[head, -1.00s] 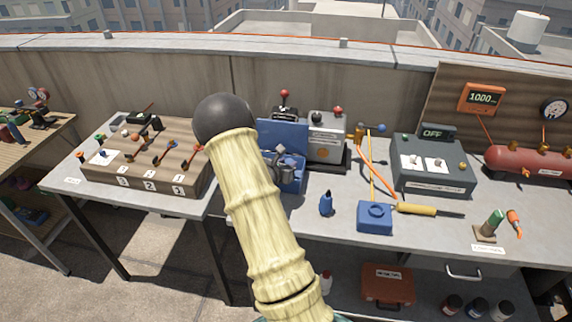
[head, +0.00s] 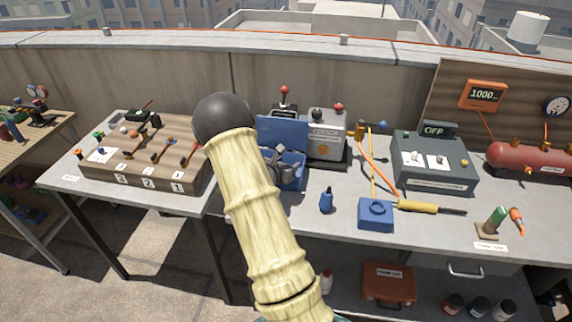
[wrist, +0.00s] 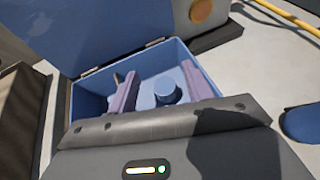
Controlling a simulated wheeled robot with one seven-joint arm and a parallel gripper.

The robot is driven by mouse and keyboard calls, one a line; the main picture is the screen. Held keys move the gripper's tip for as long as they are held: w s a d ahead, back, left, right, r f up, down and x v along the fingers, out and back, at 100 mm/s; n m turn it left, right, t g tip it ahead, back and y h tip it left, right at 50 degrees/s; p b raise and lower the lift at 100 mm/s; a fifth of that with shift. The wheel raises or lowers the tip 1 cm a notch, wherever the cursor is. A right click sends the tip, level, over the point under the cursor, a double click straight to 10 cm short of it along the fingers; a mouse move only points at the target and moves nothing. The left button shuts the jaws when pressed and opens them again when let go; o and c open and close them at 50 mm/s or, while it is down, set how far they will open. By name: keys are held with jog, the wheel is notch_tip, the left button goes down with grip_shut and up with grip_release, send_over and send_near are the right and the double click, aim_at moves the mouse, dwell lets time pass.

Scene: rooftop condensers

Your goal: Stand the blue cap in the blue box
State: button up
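The blue box (head: 290,183) stands on the bench with its lid (head: 283,134) raised at the back. It fills the upper middle of the wrist view (wrist: 88,101). The blue cap (wrist: 167,90) is a short round blue piece inside the box, seemingly upright on the floor. My gripper (wrist: 160,86) reaches into the box from above. Its two purple-looking fingers are spread, one on each side of the cap, with gaps visible. In the head view my gripper (head: 281,170) is small and partly hidden by my arm. The cap cannot be made out there.
A small blue bottle-shaped piece (head: 326,201) stands right of the box, near a blue block with a round opening (head: 375,222) and a yellow-handled tool (head: 418,206). A grey machine (head: 325,140) stands close behind the box. A wooden switch board (head: 145,160) lies left.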

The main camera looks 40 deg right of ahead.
jog(key=shift+r, duration=0.15)
jog(key=shift+r+p, duration=0.55)
jog(key=shift+p, duration=0.25)
jog(key=b+v, duration=0.1)
jog(key=v, duration=1.1)
jog(key=shift+f, duration=0.1)
